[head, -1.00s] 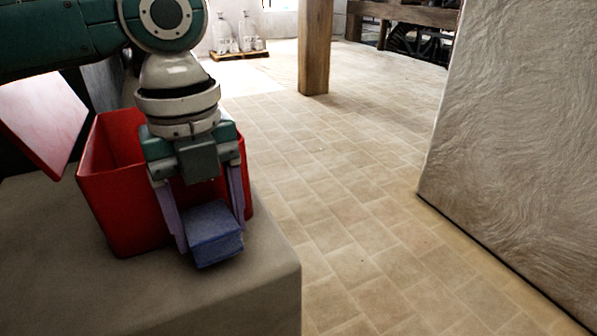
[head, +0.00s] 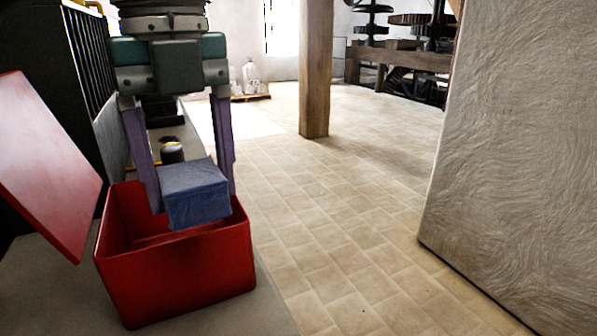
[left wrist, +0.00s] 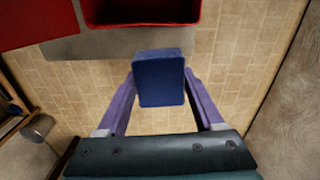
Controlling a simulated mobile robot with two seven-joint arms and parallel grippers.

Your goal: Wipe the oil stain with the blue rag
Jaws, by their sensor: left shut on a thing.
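The blue rag (head: 196,196) is a folded, block-like cloth between the purple fingers of my left gripper (head: 190,203). The gripper is shut on it and points down. No oil stain can be made out in either view. My right gripper is not in view.
The red box (head: 185,277) stands on a grey block top (head: 262,318), its lid (head: 48,165) tilted open at left. A rough wall (head: 520,170) rises at right, a wooden post (head: 315,70) further back. Tiled floor (head: 340,215) between is clear. Glass jugs (head: 251,78) stand far back.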

